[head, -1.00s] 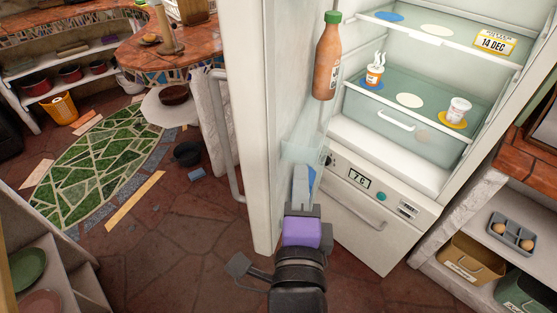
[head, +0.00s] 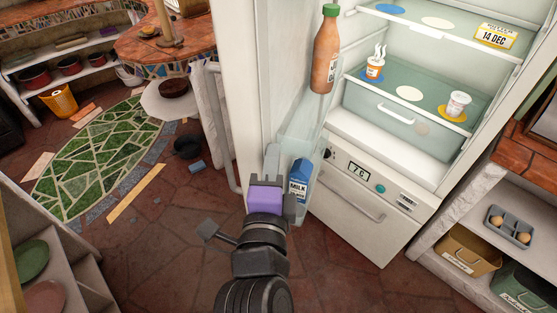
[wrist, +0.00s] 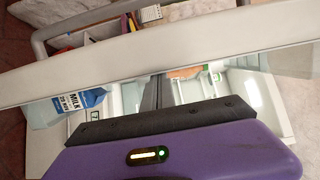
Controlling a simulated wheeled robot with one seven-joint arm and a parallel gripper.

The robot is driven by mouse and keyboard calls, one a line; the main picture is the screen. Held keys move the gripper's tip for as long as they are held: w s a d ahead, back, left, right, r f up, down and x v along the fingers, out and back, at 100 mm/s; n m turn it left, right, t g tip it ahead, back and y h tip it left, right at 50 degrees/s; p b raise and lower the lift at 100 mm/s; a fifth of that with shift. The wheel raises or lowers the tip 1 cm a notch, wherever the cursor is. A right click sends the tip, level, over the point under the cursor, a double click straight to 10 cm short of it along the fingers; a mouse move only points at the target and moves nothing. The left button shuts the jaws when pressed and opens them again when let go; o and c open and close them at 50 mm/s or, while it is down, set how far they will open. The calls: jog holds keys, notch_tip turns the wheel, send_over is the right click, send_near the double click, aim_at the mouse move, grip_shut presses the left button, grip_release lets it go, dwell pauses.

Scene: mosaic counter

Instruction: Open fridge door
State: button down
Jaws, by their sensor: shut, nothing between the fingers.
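The fridge (head: 372,215) stands at the right with its inside in full view. Its door (head: 235,60) stands wide open to the left, with the handle (head: 217,130) on its far outer face. My gripper (head: 271,158) is shut and empty at the door's inner side, by the low door shelf. In the wrist view the fingers (wrist: 158,92) point toward a pale bar-like edge; I cannot tell whether they touch it. A blue-and-white milk carton (head: 299,182) stands in the door shelf just right of my gripper, and it also shows in the wrist view (wrist: 78,106).
A brown bottle (head: 326,50) sits in the upper door shelf. Cups stand on the fridge shelf. A round-topped counter (head: 150,52) and a white stool (head: 170,104) are behind the door at the left. The floor (head: 160,250) left of my arm is clear.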

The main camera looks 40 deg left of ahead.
jog(key=s+a+b, duration=0.2)
jog(key=a+b, duration=0.1)
jog(key=a, duration=0.4)
jog(key=s+a+b, duration=0.3)
jog(key=a+b, duration=0.1)
jog(key=a, duration=0.3)
jog(key=shift+s+a, duration=0.2)
jog(key=shift+s, duration=0.15)
